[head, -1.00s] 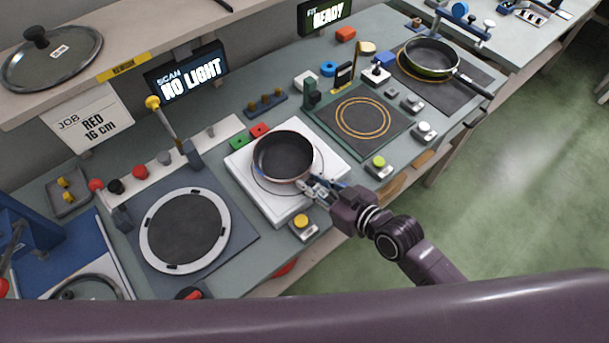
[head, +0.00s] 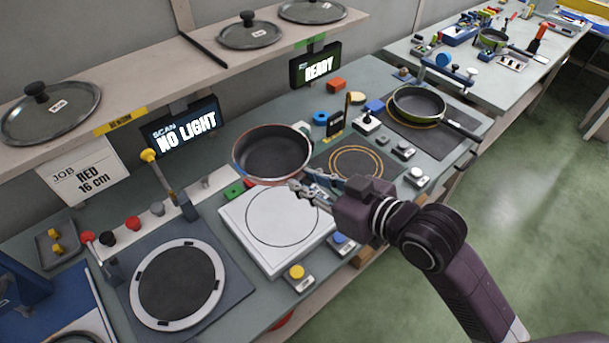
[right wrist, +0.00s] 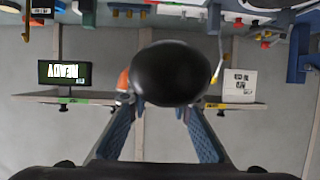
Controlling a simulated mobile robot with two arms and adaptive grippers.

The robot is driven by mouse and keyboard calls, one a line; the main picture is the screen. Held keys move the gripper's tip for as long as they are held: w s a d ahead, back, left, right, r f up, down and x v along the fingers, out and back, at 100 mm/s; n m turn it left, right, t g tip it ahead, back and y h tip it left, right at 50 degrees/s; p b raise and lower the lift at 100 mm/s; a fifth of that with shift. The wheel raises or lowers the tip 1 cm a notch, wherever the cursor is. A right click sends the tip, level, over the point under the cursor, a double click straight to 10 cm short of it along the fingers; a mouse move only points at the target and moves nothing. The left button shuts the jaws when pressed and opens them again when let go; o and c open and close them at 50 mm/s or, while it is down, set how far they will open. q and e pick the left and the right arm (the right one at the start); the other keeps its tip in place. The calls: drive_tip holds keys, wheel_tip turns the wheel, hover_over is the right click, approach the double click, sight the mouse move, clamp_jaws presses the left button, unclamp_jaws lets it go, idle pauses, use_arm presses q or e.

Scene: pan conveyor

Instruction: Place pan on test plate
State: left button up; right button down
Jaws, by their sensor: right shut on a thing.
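A pan with a dark inside and reddish rim (head: 272,153) is held in the air by my right gripper (head: 312,187), which is shut on its handle side. The pan hangs above the far edge of a white square plate (head: 262,252) with a thin ring drawn on it. A dark mat with orange rings (head: 354,160) lies to the right of the pan, its left part hidden by pan and gripper. I cannot tell which of these is the test plate. In the right wrist view a dark rounded end (right wrist: 172,73) shows between the fingers. My left gripper is out of view.
A green pan (head: 418,103) sits on a mat at the right. A round dark plate (head: 178,285) is at the left. Button boxes, such as one with a yellow button (head: 297,277), line the front edge. A shelf with lids (head: 50,110) overhangs the back.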

drive_tip(key=shift+r, duration=0.5)
use_arm(q)
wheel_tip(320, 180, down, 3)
drive_tip(key=b, duration=0.2)
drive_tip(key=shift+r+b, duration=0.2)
drive_tip(key=shift+b, duration=0.1)
use_arm(e)
drive_tip(key=s+d+f+n+g+y, duration=0.1)
drive_tip(key=s+d, duration=0.5)
drive_tip(key=d, duration=0.9)
drive_tip(key=shift+s+f+n+g+y, duration=0.2)
drive_tip(key=shift+n+g+y, duration=0.55)
drive_tip(key=shift+n, duration=0.25)
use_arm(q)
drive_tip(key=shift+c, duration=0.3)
use_arm(e)
drive_tip(key=shift+a+f, duration=0.1)
